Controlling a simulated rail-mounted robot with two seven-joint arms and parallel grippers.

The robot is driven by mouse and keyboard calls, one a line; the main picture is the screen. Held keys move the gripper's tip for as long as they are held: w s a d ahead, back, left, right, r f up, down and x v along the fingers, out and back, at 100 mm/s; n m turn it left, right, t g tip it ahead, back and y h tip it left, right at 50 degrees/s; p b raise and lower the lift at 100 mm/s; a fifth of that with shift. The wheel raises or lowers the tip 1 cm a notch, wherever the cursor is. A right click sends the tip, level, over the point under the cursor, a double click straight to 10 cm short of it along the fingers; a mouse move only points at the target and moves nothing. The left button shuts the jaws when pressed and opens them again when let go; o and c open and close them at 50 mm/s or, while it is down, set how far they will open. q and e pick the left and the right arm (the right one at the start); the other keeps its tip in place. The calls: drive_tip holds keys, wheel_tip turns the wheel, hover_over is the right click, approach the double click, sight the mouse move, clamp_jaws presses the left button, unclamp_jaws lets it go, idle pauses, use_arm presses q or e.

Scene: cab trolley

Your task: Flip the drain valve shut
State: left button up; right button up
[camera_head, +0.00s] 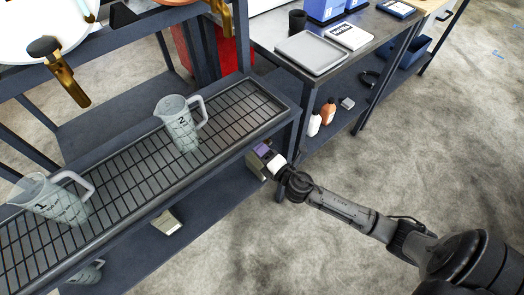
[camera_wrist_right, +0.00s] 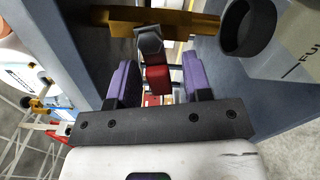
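The drain valve shows in the right wrist view as a brass body (camera_wrist_right: 185,22) with a lever (camera_wrist_right: 157,75), grey at its upper end and red below. The lever lies between the two purple-padded fingers of my right gripper (camera_wrist_right: 158,68), which are open with a gap on each side of it. In the head view my right gripper (camera_head: 264,159) is at the right end of the trolley, just below the drip tray (camera_head: 283,118). The valve is hidden there. My left gripper is out of view.
Two measuring jugs, marked 1 (camera_head: 52,203) and 2 (camera_head: 180,125), stand on the tray's grid. A brass tap (camera_head: 70,82) hangs above. A black pipe end (camera_wrist_right: 248,28) is close beside the valve. A side bench (camera_head: 290,38) stands behind; the floor at right is clear.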

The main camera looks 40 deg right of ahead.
clamp_jaws()
drive_tip(key=shift+a+r+m+p, duration=0.1)
drive_tip(key=shift+r+m+p, duration=0.4)
drive_tip(key=shift+m+p, duration=0.45)
drive_tip(key=shift+m, duration=0.75)
drive_tip(key=shift+c, duration=1.1)
unclamp_jaws()
drive_tip(key=o, duration=0.3)
